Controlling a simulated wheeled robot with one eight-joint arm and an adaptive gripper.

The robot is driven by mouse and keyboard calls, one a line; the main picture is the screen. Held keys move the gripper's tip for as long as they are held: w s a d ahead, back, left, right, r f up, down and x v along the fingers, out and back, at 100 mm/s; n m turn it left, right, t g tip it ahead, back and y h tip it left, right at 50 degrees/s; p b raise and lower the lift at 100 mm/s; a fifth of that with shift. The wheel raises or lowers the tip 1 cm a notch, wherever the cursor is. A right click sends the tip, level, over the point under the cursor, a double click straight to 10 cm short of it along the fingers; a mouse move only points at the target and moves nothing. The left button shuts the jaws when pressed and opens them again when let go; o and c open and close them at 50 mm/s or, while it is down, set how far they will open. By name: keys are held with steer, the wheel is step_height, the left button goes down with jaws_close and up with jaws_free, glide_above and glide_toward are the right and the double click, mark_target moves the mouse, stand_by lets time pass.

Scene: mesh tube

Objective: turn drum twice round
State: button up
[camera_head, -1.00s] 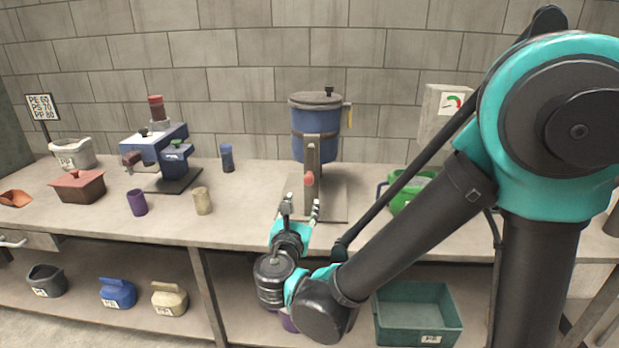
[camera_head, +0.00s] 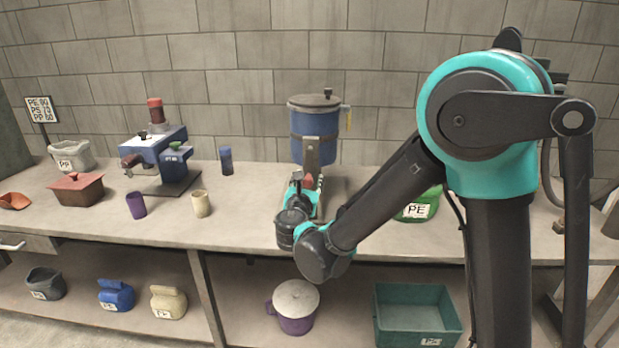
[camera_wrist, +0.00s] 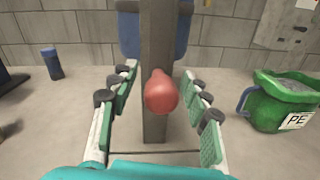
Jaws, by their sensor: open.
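The blue drum (camera_head: 318,122) stands upright on a grey stand (camera_head: 311,153) at the back middle of the bench, with a grey lid (camera_head: 316,100) on top. In the wrist view a red knob (camera_wrist: 161,92) sticks out toward me from the upright of the stand. My gripper (camera_wrist: 157,100) is open, its green-padded fingers on either side of the knob and apart from it. In the head view my gripper (camera_head: 308,186) is in front of the stand and partly hides the knob and the stand's foot. The drum's lower part is also in the wrist view (camera_wrist: 182,32).
A green PE bucket (camera_head: 418,206) stands right of the drum, partly behind my arm. A blue cup (camera_head: 226,161), tan cup (camera_head: 201,204) and purple cup (camera_head: 136,205) stand to the left. The bench's front middle is mostly clear.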

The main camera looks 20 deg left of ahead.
steer(key=shift+w+a, duration=0.15)
steer(key=shift+w, duration=0.75)
jaws_close()
